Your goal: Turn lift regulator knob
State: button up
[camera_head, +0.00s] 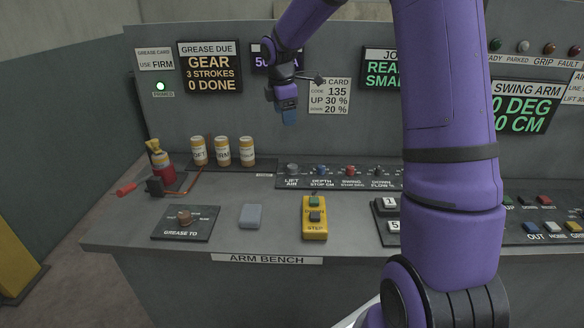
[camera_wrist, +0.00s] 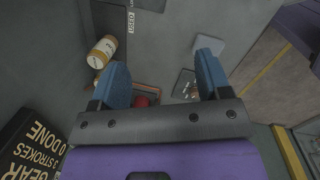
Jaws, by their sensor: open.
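The lift regulator knob (camera_head: 292,169) is a dark grey knob above the label "LIFT AIR", at the left end of a row of knobs on the bench's back strip. My gripper (camera_head: 289,118) is in the air above this knob, in front of the back panel, and apart from it. In the wrist view my gripper (camera_wrist: 162,62) has its two blue fingers wide apart with nothing between them. I cannot make out the lift knob in the wrist view. A card (camera_head: 329,96) on the panel reads code 135, up 30 %, down 20 %.
Depth (camera_head: 321,171), swing (camera_head: 350,172) and down-flow (camera_head: 378,172) knobs stand close to the right. Several grease cartridges (camera_head: 222,151) stand to the left. A yellow step box (camera_head: 314,218), a grey block (camera_head: 251,216) and a "GREASE TO" selector (camera_head: 184,216) occupy the bench front.

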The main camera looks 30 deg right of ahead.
aim_at(292, 166)
jog(key=w+d+f+n, duration=0.1)
jog(key=w+d+f, duration=0.1)
jog(key=f, duration=0.3)
jog(key=w+d+f+n+y, duration=0.1)
jog(key=w+d+f+n, duration=0.1)
jog(key=f, duration=0.3)
jog(key=w+d+f+n, duration=0.1)
jog(key=w+d+f, duration=0.2)
jog(key=w+f, duration=0.1)
jog(key=shift+w+d+f+n+g, duration=0.1)
jog(key=shift+d+f+n+g, duration=0.1)
jog(key=shift+f, duration=0.2)
jog(key=shift+d+f+n+g, duration=0.1)
jog(key=shift+f+n+g, duration=0.1)
jog(key=shift+f, duration=0.2)
notch_tip(292, 166, down, 10)
jog(key=shift+r, duration=0.1)
jog(key=c, duration=0.9)
